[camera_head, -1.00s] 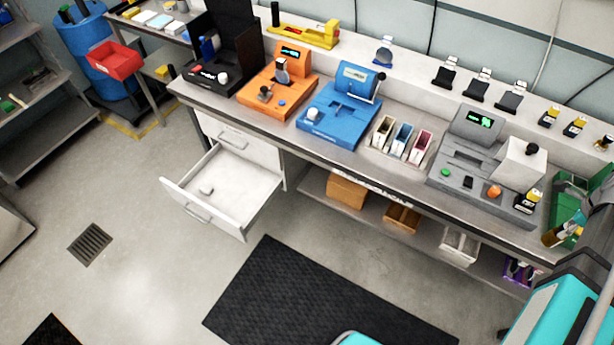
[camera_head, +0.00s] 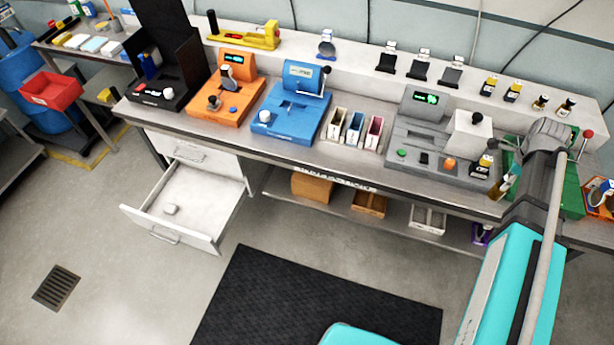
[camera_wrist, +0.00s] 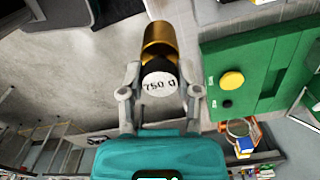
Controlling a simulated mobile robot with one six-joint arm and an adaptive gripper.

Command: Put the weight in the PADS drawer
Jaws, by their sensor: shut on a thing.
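The weight (camera_wrist: 158,42) is a brass cylinder with a black neck and a white end marked 750 g. In the wrist view my gripper (camera_wrist: 160,88) is shut on its black and white end. The brass end sticks out past the fingers. In the head view my arm hides most of the gripper near the right end of the bench. A white drawer (camera_head: 213,188) stands pulled open under the bench's left end, with a small pale item (camera_head: 170,210) inside. A shut drawer (camera_head: 190,150) is above it. No drawer label is readable, so I cannot tell which is PADS.
The bench holds a black case (camera_head: 160,92), an orange device (camera_head: 222,100), a blue device (camera_head: 290,105), a grey device (camera_head: 425,140) and a green machine (camera_wrist: 255,62). A dark mat (camera_head: 315,300) lies on the floor. The floor before the open drawer is clear.

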